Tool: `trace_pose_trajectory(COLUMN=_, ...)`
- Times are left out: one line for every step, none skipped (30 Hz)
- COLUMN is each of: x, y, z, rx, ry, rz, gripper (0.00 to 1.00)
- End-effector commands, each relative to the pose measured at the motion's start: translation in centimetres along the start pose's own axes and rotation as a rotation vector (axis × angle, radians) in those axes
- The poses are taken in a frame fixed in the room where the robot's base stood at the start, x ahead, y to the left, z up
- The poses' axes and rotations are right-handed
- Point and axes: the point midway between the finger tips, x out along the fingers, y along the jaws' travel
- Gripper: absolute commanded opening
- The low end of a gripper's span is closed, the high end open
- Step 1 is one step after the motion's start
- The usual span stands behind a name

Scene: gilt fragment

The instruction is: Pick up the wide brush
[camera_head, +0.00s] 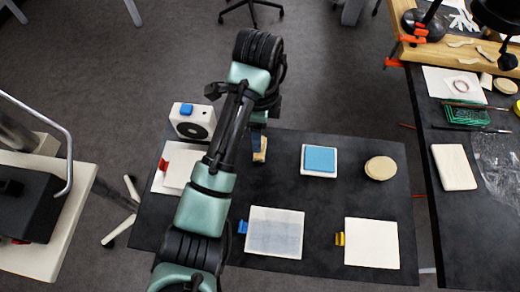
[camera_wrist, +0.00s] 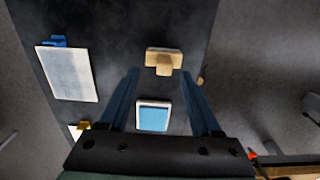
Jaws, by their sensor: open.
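The wide brush (camera_wrist: 164,58) is a tan, T-shaped piece lying on the dark table, in the upper middle of the wrist view. Its narrower part points down the picture, into the space between my fingers. In the head view part of the brush (camera_head: 261,150) shows just below my gripper (camera_head: 258,128), which hides some of it.
A blue square pad (camera_head: 320,159) lies right of the brush, with a round wooden disc (camera_head: 380,168) beyond. A blue-clipped sheet (camera_head: 274,233) and a yellow-clipped sheet (camera_head: 372,243) lie near the front. A white box (camera_head: 193,121) stands at the back left. A cluttered bench is right.

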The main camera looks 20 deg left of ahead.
Motion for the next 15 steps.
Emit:
trace_pose_trajectory(x=0.3, y=0.0, z=0.0, rx=0.0, ry=0.0, rz=0.0, gripper=0.65)
trace_pose_trajectory(x=0.3, y=0.0, z=0.0, rx=0.0, ry=0.001, rz=0.0, gripper=0.65)
trace_pose_trajectory(x=0.5, y=0.0, z=0.0, rx=0.0, ry=0.0, rz=0.001, gripper=0.65)
trace_pose_trajectory(x=0.8, y=-0.1, z=0.0, rx=-0.001, ry=0.0, rz=0.003, gripper=0.65)
trace_pose_trajectory(x=1.1, y=-0.1, z=0.0, rx=-0.001, ry=0.0, rz=0.004, gripper=0.65)
trace_pose_trajectory(x=1.7, y=-0.2, z=-0.1, rx=-0.001, ry=0.0, rz=0.004, gripper=0.65)
trace_pose_trajectory(x=2.1, y=-0.3, z=-0.1, rx=-0.001, ry=0.0, rz=0.005, gripper=0.65)
trace_pose_trajectory(x=2.6, y=-0.4, z=-0.1, rx=-0.001, ry=0.0, rz=0.005, gripper=0.65)
trace_pose_trajectory(x=3.2, y=-0.5, z=-0.1, rx=-0.001, ry=-0.001, rz=0.004, gripper=0.65)
trace_pose_trajectory(x=3.7, y=-0.5, z=-0.1, rx=-0.001, ry=0.0, rz=0.004, gripper=0.65)
trace_pose_trajectory(x=4.2, y=-0.5, z=-0.1, rx=-0.001, ry=0.0, rz=0.003, gripper=0.65)
trace_pose_trajectory(x=4.6, y=-0.5, z=-0.1, rx=-0.001, ry=0.0, rz=0.003, gripper=0.65)
trace_pose_trajectory(x=4.9, y=-0.5, z=-0.1, rx=-0.001, ry=0.0, rz=0.002, gripper=0.65)
trace_pose_trajectory(x=5.1, y=-0.5, z=-0.1, rx=-0.001, ry=0.0, rz=0.001, gripper=0.65)
trace_pose_trajectory(x=5.3, y=-0.5, z=-0.1, rx=0.0, ry=0.0, rz=0.001, gripper=0.65)
